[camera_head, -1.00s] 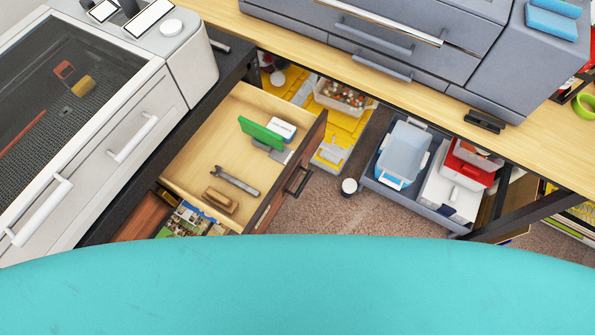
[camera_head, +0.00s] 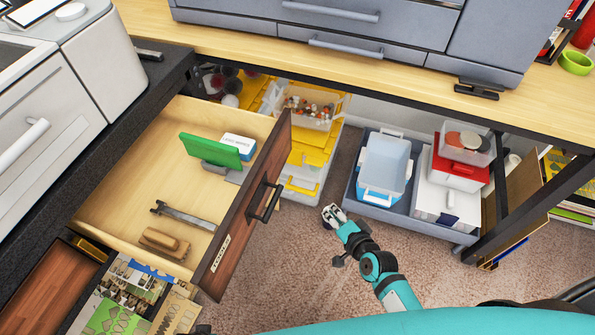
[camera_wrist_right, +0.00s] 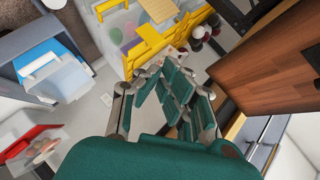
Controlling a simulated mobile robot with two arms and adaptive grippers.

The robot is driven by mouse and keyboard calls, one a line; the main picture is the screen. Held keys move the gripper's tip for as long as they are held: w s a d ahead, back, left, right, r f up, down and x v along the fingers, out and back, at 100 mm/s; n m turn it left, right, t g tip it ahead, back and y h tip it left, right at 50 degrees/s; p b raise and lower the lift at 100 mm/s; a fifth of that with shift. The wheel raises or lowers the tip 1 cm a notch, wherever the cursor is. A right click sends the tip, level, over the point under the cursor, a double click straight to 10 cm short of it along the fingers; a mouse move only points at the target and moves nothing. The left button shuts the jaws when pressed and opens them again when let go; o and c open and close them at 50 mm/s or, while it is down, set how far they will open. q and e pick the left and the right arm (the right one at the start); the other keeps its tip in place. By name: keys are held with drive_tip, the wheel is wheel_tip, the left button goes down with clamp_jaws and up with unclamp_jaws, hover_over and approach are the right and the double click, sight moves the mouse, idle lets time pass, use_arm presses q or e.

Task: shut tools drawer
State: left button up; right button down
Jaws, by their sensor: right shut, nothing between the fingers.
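The tools drawer (camera_head: 245,220) is pulled open, with its brown wooden front and black handle (camera_head: 263,201) facing the floor space to the right. Inside lie a wrench (camera_head: 183,215), a wooden block-like tool (camera_head: 164,243), a green item (camera_head: 209,149) and a small white-and-blue box (camera_head: 238,146). My right gripper (camera_head: 331,213) is shut and empty, to the right of the drawer front and apart from it. In the right wrist view, my gripper (camera_wrist_right: 180,62) is in front and a wooden panel, likely the drawer front (camera_wrist_right: 268,62), is at the right. My left gripper is not in view.
A grey tray (camera_head: 352,193) with a blue-white bin and a red-lidded box stands under the wooden desk (camera_head: 400,62). Yellow-and-clear organisers (camera_head: 318,150) stand behind the drawer. Another drawer (camera_head: 110,305) with boards is open below. Carpet (camera_head: 300,265) is clear.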

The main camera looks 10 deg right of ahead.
sight(290, 136)
drive_tip(key=w+r+m+t+y+b, duration=0.2)
drive_tip(key=w+r+m+t+b, duration=0.25)
drive_tip(key=r+b, duration=0.5)
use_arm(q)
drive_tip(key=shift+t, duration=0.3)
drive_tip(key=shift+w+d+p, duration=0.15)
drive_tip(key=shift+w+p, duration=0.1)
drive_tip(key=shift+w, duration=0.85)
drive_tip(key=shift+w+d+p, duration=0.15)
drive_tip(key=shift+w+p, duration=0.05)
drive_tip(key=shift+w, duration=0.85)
use_arm(e)
drive_tip(key=shift+t, duration=0.25)
drive_tip(key=shift+w+a+r, duration=0.25)
drive_tip(key=shift+w+a, duration=0.9)
drive_tip(key=shift+w, duration=0.7)
drive_tip(key=shift+w+a+r, duration=0.3)
drive_tip(key=shift+w+a, duration=0.85)
drive_tip(key=shift+w, duration=0.65)
drive_tip(key=shift+w+a+r, duration=0.25)
drive_tip(key=shift+w+a, duration=0.9)
drive_tip(key=shift+w, duration=0.7)
